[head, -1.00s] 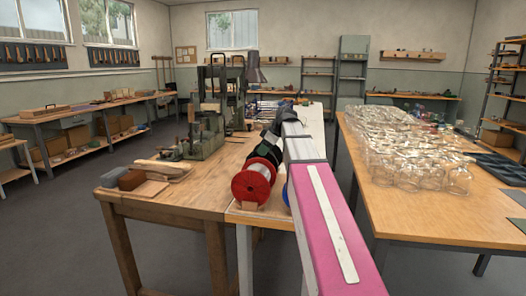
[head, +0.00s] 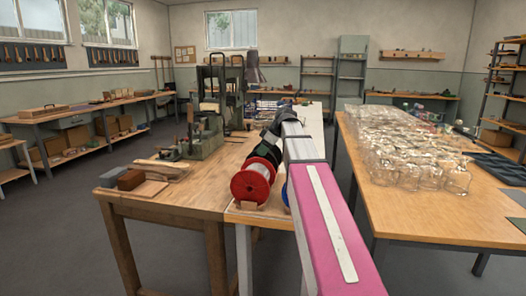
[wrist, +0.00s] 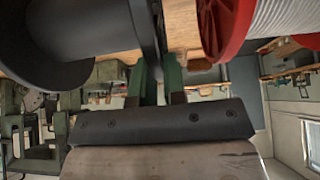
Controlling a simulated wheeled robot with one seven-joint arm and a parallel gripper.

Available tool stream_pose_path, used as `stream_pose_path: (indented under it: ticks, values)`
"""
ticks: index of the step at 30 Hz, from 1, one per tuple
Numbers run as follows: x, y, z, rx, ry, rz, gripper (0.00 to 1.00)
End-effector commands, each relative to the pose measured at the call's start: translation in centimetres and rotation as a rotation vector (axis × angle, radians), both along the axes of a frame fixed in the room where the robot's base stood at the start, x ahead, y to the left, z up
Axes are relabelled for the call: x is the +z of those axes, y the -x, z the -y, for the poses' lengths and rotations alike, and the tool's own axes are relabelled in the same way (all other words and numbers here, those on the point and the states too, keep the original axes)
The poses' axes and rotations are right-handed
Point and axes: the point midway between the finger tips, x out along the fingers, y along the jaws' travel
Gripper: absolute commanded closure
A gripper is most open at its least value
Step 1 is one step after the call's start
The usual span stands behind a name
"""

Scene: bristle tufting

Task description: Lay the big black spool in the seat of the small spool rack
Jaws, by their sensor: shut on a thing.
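The big black spool (wrist: 75,30) fills the upper left of the wrist view, close to the camera. My gripper (wrist: 159,75) has its green fingers closed on the rim of this spool. A red-flanged spool with pale filament (wrist: 245,20) is just to the right of the fingers in the wrist view. In the head view the red spool (head: 252,182) sits at the near end of the bench, and dark parts of the gripper and black spool show behind it, partly covered. The seat of the small spool rack cannot be made out clearly.
A wooden block (head: 245,206) is under the red spool. A blue edge shows beside my pink arm. The wooden workbench (head: 160,203) on the left holds a brush-like block and a green machine (head: 205,135). Glass jars (head: 410,150) crowd the right table.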

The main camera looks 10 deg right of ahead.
Motion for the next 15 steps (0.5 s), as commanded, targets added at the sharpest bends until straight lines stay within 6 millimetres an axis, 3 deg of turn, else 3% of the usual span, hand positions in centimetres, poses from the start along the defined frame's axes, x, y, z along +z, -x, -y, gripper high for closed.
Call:
stream_pose_path:
  ticks: [15]
  values:
    - [-0.57, -0.03, -0.01, 0.000, -0.001, 0.002, 1.00]
